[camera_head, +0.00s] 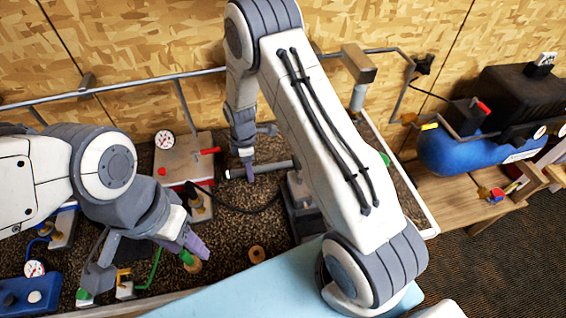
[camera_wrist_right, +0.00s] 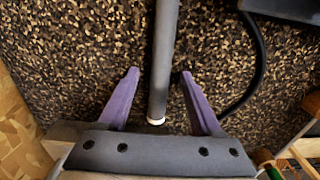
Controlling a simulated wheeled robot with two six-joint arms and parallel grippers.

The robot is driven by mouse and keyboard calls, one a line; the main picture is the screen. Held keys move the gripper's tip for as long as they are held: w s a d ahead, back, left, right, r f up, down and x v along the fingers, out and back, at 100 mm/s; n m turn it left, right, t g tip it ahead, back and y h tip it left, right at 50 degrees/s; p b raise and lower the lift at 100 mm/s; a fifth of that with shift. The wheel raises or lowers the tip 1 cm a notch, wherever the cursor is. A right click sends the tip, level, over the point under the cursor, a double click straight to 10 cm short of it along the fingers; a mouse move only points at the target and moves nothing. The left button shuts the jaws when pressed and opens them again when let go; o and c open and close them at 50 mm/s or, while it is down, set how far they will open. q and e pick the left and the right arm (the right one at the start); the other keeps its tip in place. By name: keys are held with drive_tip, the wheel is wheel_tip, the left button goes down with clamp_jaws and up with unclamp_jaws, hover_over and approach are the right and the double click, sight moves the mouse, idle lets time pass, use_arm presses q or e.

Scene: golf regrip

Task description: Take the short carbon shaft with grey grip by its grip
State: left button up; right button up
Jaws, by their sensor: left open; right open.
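A grey shaft-like piece (camera_head: 265,167) with a white end lies over the speckled bed in the head view. In the right wrist view the dark grey piece (camera_wrist_right: 164,55) runs down from the top edge, its white end between the fingers. My right gripper (camera_wrist_right: 160,74) is open around it, one purple finger on each side, with gaps showing. In the head view the right gripper (camera_head: 248,166) is partly hidden by its own arm. My left gripper (camera_head: 194,244) is open, low over the bed's left part. I cannot tell the carbon shaft from its grip.
A red-and-white box with a gauge (camera_head: 180,160) stands behind the left gripper. A metal rail (camera_head: 140,82) runs along the back. A blue tank (camera_head: 460,155) is at right. A brown ring (camera_head: 257,254) lies in front.

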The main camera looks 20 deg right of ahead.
drive_tip(key=shift+c, duration=0.3)
clamp_jaws()
idle(1.1)
